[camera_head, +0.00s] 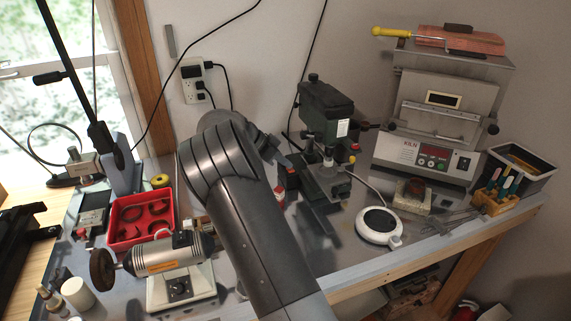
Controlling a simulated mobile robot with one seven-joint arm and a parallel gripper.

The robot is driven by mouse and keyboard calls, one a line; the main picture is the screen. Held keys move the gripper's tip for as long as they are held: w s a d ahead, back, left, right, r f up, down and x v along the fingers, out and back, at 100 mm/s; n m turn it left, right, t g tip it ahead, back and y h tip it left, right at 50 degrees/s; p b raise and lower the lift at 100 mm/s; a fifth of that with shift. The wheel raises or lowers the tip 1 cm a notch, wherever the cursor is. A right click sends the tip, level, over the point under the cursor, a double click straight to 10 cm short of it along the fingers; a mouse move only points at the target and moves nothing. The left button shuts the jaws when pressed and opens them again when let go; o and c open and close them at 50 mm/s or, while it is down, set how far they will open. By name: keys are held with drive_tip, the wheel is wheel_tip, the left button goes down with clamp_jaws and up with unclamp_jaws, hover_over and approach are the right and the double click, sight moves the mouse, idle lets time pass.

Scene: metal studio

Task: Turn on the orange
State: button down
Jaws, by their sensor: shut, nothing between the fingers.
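A bench motor (170,254) with a silver body, an orange label and a dark wheel on its left end stands at the front left of the bench. Whether the motor is running cannot be told. My arm rises from the bottom middle and bends at the top. Most of my gripper is hidden behind my own arm. It is far behind and right of the motor.
A green drill press (328,110) stands right of my gripper. A kiln (432,130) with a red display is at the back right. A white round dish (379,226) sits in front of it. A red tray (142,220) is behind the motor.

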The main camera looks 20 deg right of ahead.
drive_tip(key=shift+w+r, duration=0.1)
drive_tip(key=shift+r, duration=0.45)
drive_tip(key=r, duration=0.3)
drive_tip(key=shift+w+r, duration=0.1)
drive_tip(key=shift+w, duration=0.15)
drive_tip(key=v, duration=0.9)
drive_tip(key=shift+a+r, duration=0.25)
drive_tip(key=shift+a, duration=0.05)
drive_tip(key=shift+s, duration=0.7)
